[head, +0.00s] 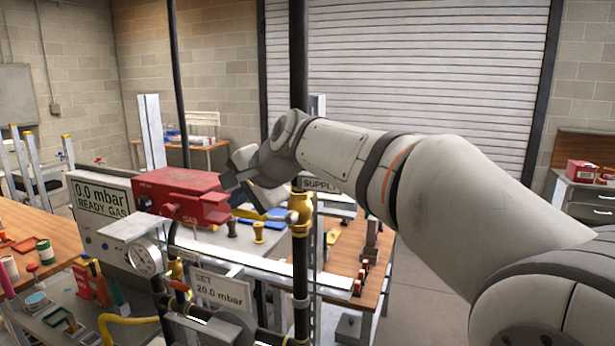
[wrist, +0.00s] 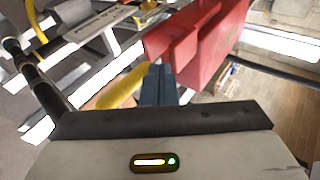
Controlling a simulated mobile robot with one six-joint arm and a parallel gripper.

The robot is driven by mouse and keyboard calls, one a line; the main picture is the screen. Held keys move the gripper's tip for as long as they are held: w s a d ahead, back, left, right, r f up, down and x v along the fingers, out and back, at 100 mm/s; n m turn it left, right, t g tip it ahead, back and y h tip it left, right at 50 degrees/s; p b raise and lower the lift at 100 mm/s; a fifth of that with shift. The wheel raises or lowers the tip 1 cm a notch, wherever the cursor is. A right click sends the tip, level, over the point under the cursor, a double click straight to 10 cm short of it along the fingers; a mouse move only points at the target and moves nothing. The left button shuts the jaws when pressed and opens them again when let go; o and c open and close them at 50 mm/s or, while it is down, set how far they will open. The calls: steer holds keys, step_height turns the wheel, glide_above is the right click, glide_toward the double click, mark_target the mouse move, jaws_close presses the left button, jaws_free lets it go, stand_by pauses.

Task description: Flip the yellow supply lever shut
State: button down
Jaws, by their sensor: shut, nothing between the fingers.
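The yellow supply valve (head: 301,204) sits on the dark vertical pipe, just below the SUPPLY label (head: 320,185). In the wrist view, a yellow bar that looks like the lever (wrist: 122,89) lies just left of my fingers and slants up toward them. Whether they touch cannot be told. My gripper (head: 229,183) is shut and empty, left of the pipe and beside the red GAS box (head: 181,196). In the wrist view, my shut blue-grey fingertips (wrist: 158,72) are close to that red box (wrist: 205,40). My wrist hides part of the valve area in the head view.
A display panel (head: 103,199) reads 0.0 mbar READY GAS. A round gauge (head: 146,259) and a SET 20.0 mbar sign (head: 220,289) stand in front. A pale rail (head: 262,266) crosses below the valve. A wooden bench (head: 348,246) with tools lies behind.

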steer(key=s+a+r+p, duration=0.2)
steer(key=a+r, duration=0.2)
steer(key=r, duration=0.9)
steer(key=shift+s+p, duration=0.2)
steer(key=shift+p, duration=0.1)
